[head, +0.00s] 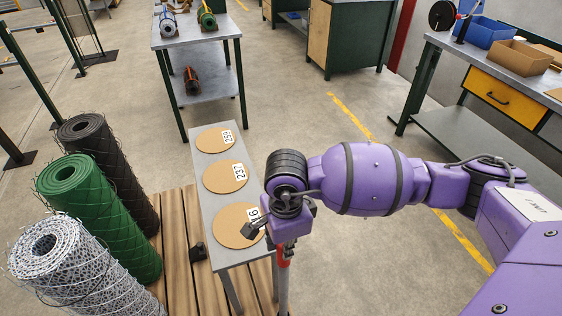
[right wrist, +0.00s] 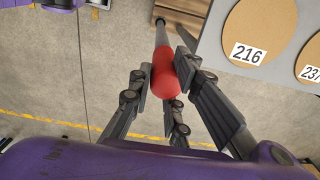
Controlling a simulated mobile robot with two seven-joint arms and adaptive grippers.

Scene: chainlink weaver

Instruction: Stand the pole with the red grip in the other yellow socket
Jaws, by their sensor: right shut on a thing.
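The pole (head: 283,297) has a red grip (head: 284,257) near its upper end. In the head view it hangs below my right gripper (head: 283,238), beside the right edge of the narrow grey bench, and its lower end is out of frame. In the right wrist view the fingers of my right gripper (right wrist: 168,88) are shut around the red grip (right wrist: 164,78), and the grey pole (right wrist: 161,38) runs up the picture away from them. No yellow socket shows in either view. My left gripper is not in view.
A narrow grey bench (head: 229,258) with numbered round discs (head: 238,222) stands close left of the pole. Mesh rolls (head: 82,185) stand on a wooden pallet (head: 175,275) further left. A workbench (head: 468,118) with bins is at the right. Floor (head: 320,165) beyond my right arm is clear.

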